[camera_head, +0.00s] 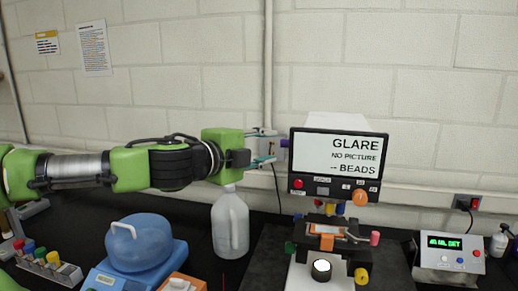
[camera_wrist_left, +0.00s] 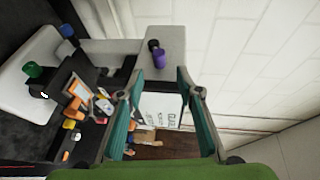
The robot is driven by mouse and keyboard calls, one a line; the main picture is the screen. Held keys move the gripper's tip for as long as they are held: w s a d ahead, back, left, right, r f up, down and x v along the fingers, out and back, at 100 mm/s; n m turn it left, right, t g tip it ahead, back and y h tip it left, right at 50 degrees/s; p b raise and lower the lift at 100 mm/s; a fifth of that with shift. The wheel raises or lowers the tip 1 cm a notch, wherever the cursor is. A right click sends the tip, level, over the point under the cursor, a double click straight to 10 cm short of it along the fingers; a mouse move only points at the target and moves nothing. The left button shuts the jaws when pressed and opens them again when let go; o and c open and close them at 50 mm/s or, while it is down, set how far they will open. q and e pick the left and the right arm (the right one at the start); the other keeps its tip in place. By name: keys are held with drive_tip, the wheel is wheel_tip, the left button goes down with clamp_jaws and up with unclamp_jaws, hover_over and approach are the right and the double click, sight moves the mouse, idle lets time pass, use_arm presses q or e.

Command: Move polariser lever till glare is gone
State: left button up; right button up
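The microscope's screen (camera_head: 340,160) reads "GLARE", "NO PICTURE" and "BEADS". A purple knob (camera_head: 284,143) sticks out at the screen's left edge; it may be the polariser lever, but I see no label on it. My left gripper (camera_head: 268,146) is open just left of this knob, with its fingers pointing at it. In the left wrist view the purple knob (camera_wrist_left: 158,60) lies just ahead of the gap between the teal-padded fingers of the left gripper (camera_wrist_left: 160,73), apparently apart from both. My right gripper is not in view.
The microscope stage (camera_head: 325,243) has coloured knobs around it. A white jug (camera_head: 230,222), a blue domed device (camera_head: 139,244) and a bottle rack (camera_head: 48,266) stand left. A box with a green display (camera_head: 450,253) stands right. The wall is close behind.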

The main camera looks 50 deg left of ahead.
use_arm(q)
drive_tip(key=v, duration=0.2)
drive_tip(key=shift+s, duration=0.25)
